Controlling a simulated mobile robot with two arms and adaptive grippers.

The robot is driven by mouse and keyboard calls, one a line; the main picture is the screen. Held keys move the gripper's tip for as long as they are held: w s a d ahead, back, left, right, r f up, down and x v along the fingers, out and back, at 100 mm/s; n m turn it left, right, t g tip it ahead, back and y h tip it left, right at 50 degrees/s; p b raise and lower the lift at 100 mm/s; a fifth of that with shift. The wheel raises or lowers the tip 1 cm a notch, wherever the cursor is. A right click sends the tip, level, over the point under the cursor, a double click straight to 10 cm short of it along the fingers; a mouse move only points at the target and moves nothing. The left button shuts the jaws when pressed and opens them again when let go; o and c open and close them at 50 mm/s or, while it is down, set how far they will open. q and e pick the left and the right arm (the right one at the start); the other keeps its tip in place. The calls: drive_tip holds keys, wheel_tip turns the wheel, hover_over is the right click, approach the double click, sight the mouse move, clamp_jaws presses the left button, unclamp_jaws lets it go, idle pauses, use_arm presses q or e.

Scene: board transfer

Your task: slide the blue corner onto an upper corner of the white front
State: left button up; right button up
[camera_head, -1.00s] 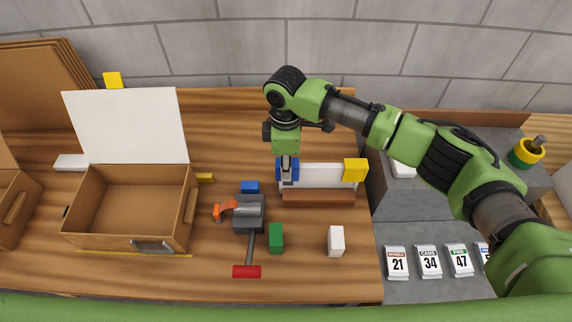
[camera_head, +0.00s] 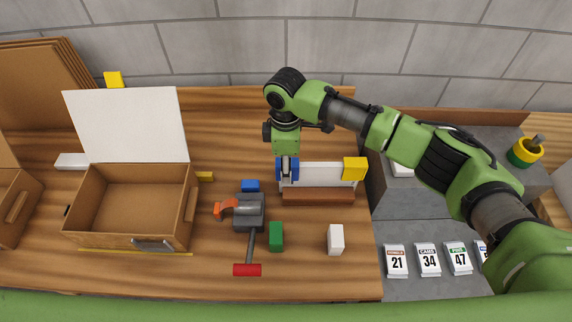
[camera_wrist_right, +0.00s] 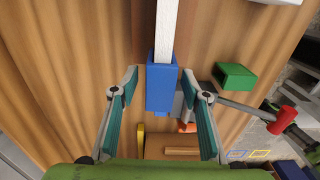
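The white front (camera_head: 325,174) stands upright in a brown wooden holder (camera_head: 318,197). A yellow corner (camera_head: 354,168) sits on its upper right corner. The blue corner (camera_head: 294,171) is at its upper left corner. In the right wrist view the blue corner (camera_wrist_right: 161,85) covers the end of the white front's edge (camera_wrist_right: 167,25). My right gripper (camera_head: 287,166) is directly above the blue corner, partly hiding it. In the wrist view my right gripper (camera_wrist_right: 160,80) is open, with a finger on each side of the blue corner and gaps between. My left gripper is not in view.
An open cardboard-brown box (camera_head: 133,205) with a white panel (camera_head: 128,125) stands at left. A second blue piece (camera_head: 250,186), a grey tool with a red handle (camera_head: 247,269), a green block (camera_head: 276,237) and a white block (camera_head: 336,240) lie in front. Numbered cards lie at right.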

wheel_tip(320, 180, up, 12)
idle(0.7)
idle(0.4)
